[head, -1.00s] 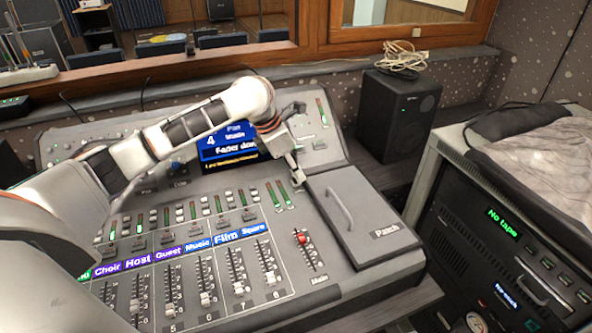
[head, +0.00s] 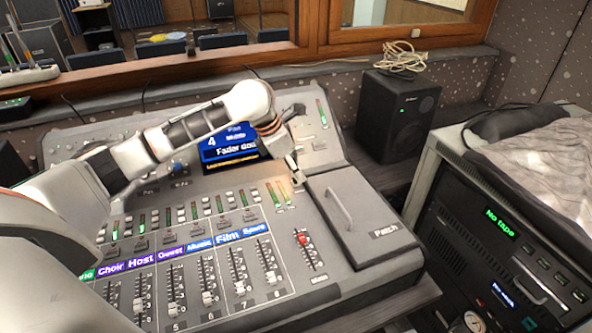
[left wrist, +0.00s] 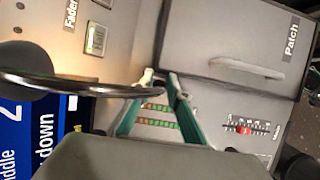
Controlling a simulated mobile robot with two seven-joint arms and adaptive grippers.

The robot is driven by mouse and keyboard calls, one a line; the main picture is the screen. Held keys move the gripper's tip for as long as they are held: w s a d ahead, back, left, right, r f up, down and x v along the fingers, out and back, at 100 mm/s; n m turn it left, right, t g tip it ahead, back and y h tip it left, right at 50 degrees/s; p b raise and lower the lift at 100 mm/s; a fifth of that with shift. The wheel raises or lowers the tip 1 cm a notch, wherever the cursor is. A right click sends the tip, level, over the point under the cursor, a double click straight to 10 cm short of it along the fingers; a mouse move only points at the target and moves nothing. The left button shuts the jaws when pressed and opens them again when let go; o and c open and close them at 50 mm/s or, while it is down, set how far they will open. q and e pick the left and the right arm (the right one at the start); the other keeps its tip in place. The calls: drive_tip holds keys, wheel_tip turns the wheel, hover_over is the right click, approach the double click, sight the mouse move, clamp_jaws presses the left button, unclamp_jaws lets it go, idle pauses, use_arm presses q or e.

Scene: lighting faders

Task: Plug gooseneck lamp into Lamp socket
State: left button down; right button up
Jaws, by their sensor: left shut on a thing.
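My left gripper (head: 297,181) is low over the upper right of the mixing desk, beside the Patch lid. In the left wrist view my left gripper (left wrist: 160,78) is shut, its fingertips at a dark, thin curved neck. This looks like the gooseneck lamp (left wrist: 85,88), running left from the fingers to a dark rounded end. In the head view the lamp is hard to make out against the arm and desk. I cannot pick out the Lamp socket in either view. My right gripper is not in view.
The desk has a lit screen (head: 228,147), rows of faders and a raised Patch lid (head: 365,215) with a handle. A black speaker (head: 398,112) with a coiled cable on top stands behind. A tape rack (head: 500,245) with a grey cloth stands at right.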

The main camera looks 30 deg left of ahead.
use_arm(q)
drive_tip(key=shift+s+f, duration=0.15)
drive_tip(key=shift+f, duration=0.2)
drive_tip(key=c, duration=1.8)
unclamp_jaws()
drive_tip(key=shift+c, duration=0.2)
drive_tip(key=shift+r, duration=0.2)
drive_tip(key=shift+a+r, duration=0.1)
drive_tip(key=shift+r, duration=0.1)
drive_tip(key=v, duration=1.1)
drive_tip(key=shift+r, duration=0.15)
